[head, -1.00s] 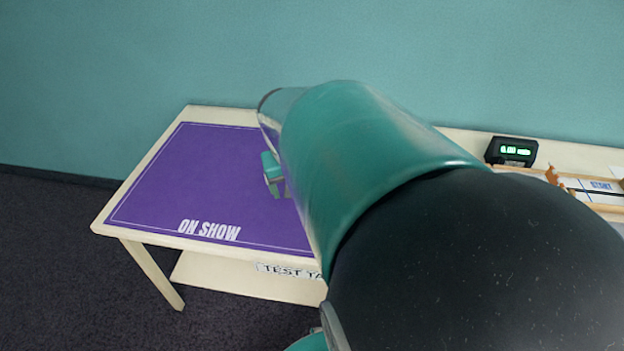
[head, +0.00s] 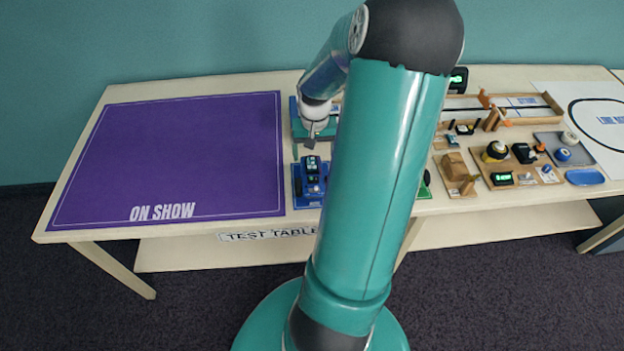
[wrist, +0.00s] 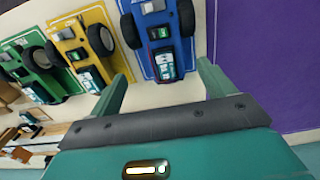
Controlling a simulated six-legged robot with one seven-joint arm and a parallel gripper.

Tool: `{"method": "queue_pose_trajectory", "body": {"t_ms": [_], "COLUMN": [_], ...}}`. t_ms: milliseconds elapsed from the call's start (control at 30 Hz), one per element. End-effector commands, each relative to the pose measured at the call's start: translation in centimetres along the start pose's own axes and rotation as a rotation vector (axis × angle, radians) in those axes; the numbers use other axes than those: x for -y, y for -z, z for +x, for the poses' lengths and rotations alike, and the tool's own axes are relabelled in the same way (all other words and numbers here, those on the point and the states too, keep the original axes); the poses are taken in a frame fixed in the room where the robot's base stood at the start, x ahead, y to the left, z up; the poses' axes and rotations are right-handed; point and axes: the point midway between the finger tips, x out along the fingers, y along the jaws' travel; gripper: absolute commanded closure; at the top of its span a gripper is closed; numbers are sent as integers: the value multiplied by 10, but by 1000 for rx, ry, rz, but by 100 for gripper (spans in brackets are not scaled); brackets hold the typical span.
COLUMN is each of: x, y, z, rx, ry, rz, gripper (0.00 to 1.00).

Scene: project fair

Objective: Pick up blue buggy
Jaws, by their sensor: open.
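The blue buggy (head: 312,176) stands on a small blue mat (head: 299,201) beside the purple mat in the head view. In the wrist view the blue buggy (wrist: 160,38) is at the top middle, with dark wheels and a dark block on top. My gripper (head: 309,143) is over the table just behind the buggy in the head view. In the wrist view my gripper (wrist: 161,82) is open and empty, its two teal fingers apart, with the buggy beyond the gap between them. No contact with the buggy shows.
A yellow buggy (wrist: 82,46) and a green buggy (wrist: 36,72) stand in a row beside the blue one. The purple ON SHOW mat (head: 180,150) is bare. Boards with small devices and a wooden track (head: 515,103) fill the table's right side.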

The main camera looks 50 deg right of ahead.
Motion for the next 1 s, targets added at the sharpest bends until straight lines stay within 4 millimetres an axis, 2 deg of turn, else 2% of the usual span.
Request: {"method": "queue_pose_trajectory", "body": {"t_ms": [100, 367, 600, 733, 933, 1000], "x": [2, 4, 8, 8, 7, 7], "y": [0, 1, 3, 4, 4, 4], "z": [21, 41, 75, 84, 84, 84], "rx": [3, 2, 3, 0, -1, -1], "ry": [1, 1, 1, 0, 0, 0], "rz": [0, 0, 0, 0, 1, 0], "gripper": [18, 18, 18, 18, 18, 32]}}
